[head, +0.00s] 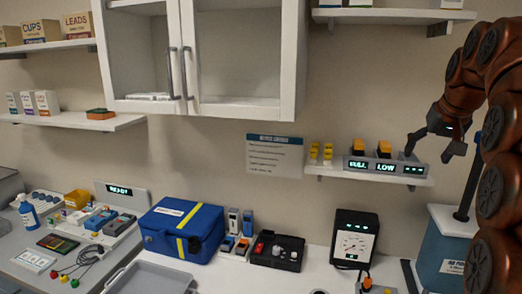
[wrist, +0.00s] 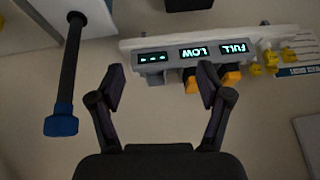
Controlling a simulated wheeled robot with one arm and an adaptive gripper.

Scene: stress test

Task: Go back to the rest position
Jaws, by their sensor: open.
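My gripper (head: 428,154) is at the right end of a small wall shelf (head: 340,173), close to the third bay of a grey charging dock (head: 385,166). Its fingers are spread with nothing between them; they also show apart in the wrist view (wrist: 160,80). The dock displays read FULL, LOW and a row of small marks. Orange-topped blocks (head: 384,148) stand behind the FULL and LOW displays. No block shows behind the third display. The wrist view shows the dock (wrist: 192,52) upside down, beyond the fingertips. My reddish-brown arm curves down the right side of the head view.
Yellow pieces (head: 321,152) stand left of the dock. A blue-grey bin (head: 448,245) with an upright dark pole is below right. The counter holds a blue bag (head: 182,230), a dial gauge (head: 354,240) and a black tray (head: 277,251). A white cabinet (head: 201,55) hangs above.

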